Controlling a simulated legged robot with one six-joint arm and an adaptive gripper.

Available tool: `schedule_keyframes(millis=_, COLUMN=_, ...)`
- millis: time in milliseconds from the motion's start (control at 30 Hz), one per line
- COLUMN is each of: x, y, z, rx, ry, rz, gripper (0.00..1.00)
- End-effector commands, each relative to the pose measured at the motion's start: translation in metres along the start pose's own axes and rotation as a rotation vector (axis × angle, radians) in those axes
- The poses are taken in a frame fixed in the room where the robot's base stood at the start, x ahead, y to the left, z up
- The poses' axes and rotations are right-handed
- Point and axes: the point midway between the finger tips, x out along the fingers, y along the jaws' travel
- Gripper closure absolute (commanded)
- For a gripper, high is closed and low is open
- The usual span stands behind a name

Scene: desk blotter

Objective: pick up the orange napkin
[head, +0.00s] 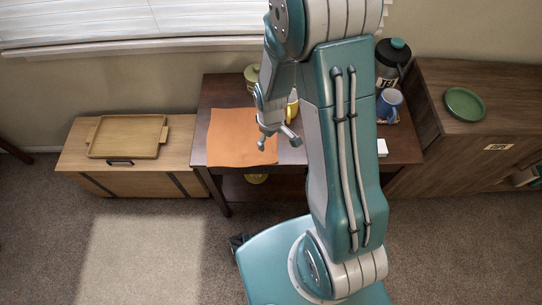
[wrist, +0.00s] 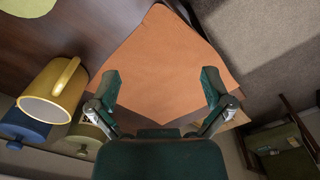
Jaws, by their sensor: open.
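The orange napkin (head: 240,138) lies flat on the left part of the dark wooden desk, reaching its front edge. In the wrist view the napkin (wrist: 165,65) fills the space between and beyond the fingers. My gripper (head: 279,143) is open and empty, and in the head view it overlaps the napkin's right edge. In the wrist view its two fingers (wrist: 160,88) are spread wide, with the napkin behind them. It appears to be above the napkin, but I cannot tell the exact height. My arm hides the middle of the desk in the head view.
A yellow mug (wrist: 52,92) stands close beside the napkin. A green lidded jar (head: 251,73) is behind. A wooden tray (head: 128,136) rests on the left bench.

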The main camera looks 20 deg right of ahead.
Motion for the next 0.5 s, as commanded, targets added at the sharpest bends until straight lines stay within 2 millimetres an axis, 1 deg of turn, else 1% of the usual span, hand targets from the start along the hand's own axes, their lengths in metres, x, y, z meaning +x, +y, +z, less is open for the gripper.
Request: schedule_keyframes(millis=500, x=0.065, y=0.000, z=0.001, rx=0.003, ry=-0.003, rz=-0.002, gripper=0.00)
